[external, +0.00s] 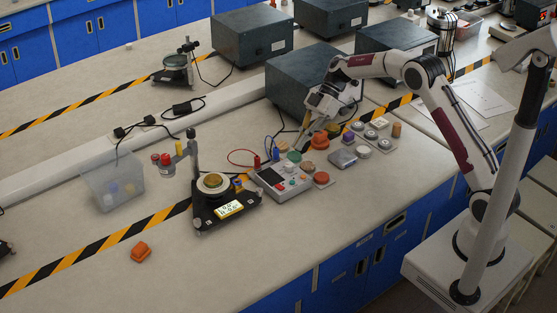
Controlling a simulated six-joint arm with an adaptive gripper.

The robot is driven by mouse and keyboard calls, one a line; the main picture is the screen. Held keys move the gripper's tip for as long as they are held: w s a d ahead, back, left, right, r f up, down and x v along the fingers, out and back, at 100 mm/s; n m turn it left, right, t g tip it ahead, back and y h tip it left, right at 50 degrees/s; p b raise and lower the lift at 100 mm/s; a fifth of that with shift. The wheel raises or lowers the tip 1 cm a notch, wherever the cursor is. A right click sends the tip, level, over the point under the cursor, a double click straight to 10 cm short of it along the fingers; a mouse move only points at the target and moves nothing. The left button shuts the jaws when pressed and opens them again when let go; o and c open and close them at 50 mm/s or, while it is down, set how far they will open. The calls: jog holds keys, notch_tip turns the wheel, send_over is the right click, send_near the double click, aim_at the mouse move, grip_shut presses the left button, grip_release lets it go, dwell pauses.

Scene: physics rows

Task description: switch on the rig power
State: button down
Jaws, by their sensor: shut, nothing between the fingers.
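A light grey control box (290,190) with small red and dark controls on its top face stands on the bench, near the middle of the external view. Which control is the rig power switch is too small to tell. My gripper (299,148) points down just behind the box, close to the green round piece (294,156). Its fingers are shut with nothing visible between them. I cannot tell whether the fingertips touch anything.
A black instrument with a lit display (229,209) stands left of the box, and a clear bin (112,185) farther left. Orange, grey and white small parts crowd the right side (364,151). Dark cabinets (305,80) stand behind.

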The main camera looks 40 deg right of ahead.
send_over(285, 187)
jog(key=f, duration=0.6)
jog(key=shift+w+d, duration=0.2)
jog(key=shift+d, duration=0.1)
notch_tip(285, 187, down, 3)
jog(key=shift+s+a+r, duration=0.1)
jog(key=shift+s+a, duration=0.05)
jog(key=shift+s+f, duration=0.1)
jog(key=shift+f, duration=0.65)
jog(key=shift+a+f+n+t, duration=0.1)
jog(key=shift+a+n+t, duration=0.1)
jog(key=shift+n+t, duration=0.15)
